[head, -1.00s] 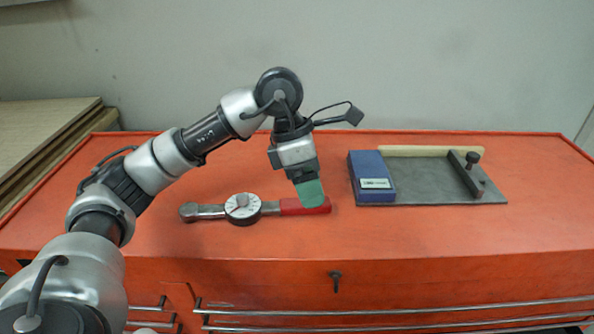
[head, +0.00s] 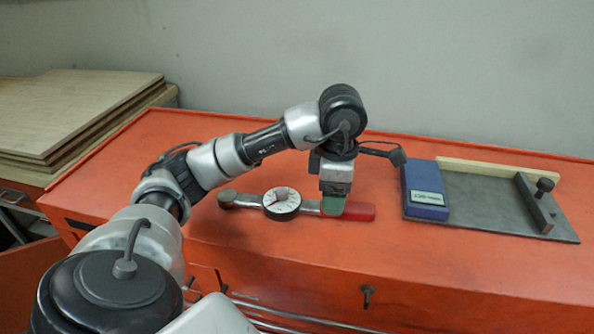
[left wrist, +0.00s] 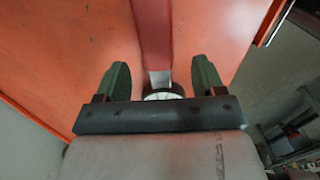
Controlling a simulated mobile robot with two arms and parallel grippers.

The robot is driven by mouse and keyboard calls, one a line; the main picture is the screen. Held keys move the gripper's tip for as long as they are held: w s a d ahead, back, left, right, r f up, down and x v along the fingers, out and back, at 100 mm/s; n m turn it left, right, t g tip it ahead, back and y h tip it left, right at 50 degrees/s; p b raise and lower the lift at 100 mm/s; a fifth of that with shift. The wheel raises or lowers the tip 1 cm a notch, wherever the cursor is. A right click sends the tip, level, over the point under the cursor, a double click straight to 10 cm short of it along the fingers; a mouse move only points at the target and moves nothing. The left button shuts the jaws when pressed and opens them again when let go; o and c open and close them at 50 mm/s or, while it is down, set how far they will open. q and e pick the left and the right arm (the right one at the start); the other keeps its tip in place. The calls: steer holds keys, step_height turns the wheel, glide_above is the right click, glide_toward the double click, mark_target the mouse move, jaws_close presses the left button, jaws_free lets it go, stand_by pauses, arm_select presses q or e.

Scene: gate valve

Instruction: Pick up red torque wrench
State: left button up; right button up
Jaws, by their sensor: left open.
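The torque wrench (head: 283,203) lies flat on the orange cabinet top, with a metal shaft, a round white dial and a red handle (head: 360,212) at its right end. My left gripper (head: 333,206) is over the handle's inner part, pointing down, and hides some of it in the head view. In the left wrist view the green fingers of my left gripper (left wrist: 160,80) are apart, with the red handle (left wrist: 153,30) running between them and the dial (left wrist: 163,94) partly hidden behind the gripper body. My right gripper does not show.
The orange cabinet top (head: 300,255) is clear in front of the wrench. To the right stand a blue box (head: 424,190) and a grey plate (head: 490,215) with a clamp bar (head: 534,203) and a wooden strip (head: 485,170). Boards (head: 70,110) are stacked at the left.

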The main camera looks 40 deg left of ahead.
arm_select(q)
steer(key=f, duration=0.3)
steer(key=shift+a+f, duration=0.2)
steer(key=shift+f, duration=0.15)
steer(key=shift+w+r, duration=0.1)
steer(key=shift+r, duration=0.05)
jaws_close()
